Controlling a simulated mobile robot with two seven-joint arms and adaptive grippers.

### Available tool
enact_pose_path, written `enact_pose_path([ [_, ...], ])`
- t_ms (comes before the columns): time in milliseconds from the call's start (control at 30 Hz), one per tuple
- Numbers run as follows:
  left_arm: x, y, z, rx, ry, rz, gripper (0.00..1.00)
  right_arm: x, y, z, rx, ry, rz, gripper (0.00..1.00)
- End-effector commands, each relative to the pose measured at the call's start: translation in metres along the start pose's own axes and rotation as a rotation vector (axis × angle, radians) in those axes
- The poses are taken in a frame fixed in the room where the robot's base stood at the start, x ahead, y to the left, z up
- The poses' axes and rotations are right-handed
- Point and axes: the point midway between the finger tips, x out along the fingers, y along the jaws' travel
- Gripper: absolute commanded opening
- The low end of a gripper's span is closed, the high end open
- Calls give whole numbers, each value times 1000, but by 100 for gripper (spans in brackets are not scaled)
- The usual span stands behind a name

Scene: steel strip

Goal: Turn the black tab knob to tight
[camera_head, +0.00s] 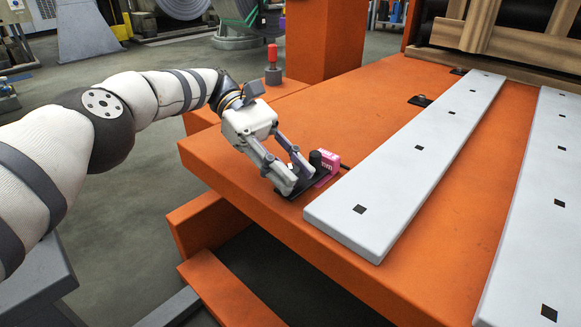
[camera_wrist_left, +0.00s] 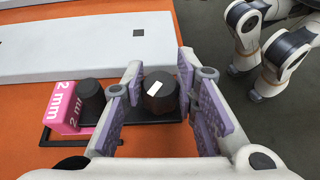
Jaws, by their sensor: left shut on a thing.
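The black tab knob (camera_wrist_left: 160,91) is a dark faceted cap with a white mark on top, seen in the left wrist view. It sits on a black base plate (camera_wrist_left: 135,115) on the orange bed. My left gripper (camera_wrist_left: 160,100) has one purple-padded finger on each side of the knob and is shut on it. In the head view, my left gripper (camera_head: 288,180) reaches down to the base plate and its fingers mostly hide the knob. A black post (camera_wrist_left: 91,100) and a pink block marked 2 mm (camera_wrist_left: 65,105) stand beside it. My right gripper is not in view.
A long pale strip (camera_head: 410,160) lies just right of the knob, with another pale strip (camera_head: 545,200) farther right. A red-topped post (camera_head: 273,65) stands behind my left gripper. The orange bed (camera_head: 225,150) is bare to the left of the knob.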

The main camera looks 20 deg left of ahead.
Motion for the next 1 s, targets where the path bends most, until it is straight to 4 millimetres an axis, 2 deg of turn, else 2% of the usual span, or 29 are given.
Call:
enact_pose_path([
  [67,2,-1,-2,-4,1,-6,0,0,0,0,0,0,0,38],
  [100,2,-1,-2,-4,1,-6,32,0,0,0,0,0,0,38],
  [167,2,-1,-2,-5,1,-6,45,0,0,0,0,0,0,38],
  [200,2,-1,-2,-4,1,-5,48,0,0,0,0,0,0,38],
  [467,1,0,0,-2,0,-2,48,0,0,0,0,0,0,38],
  [533,-2,0,6,1,1,-1,48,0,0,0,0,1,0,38],
  [800,-26,0,65,1,3,-2,48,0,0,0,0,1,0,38],
  [1000,-35,0,89,-2,1,-4,48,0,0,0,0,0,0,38],
])
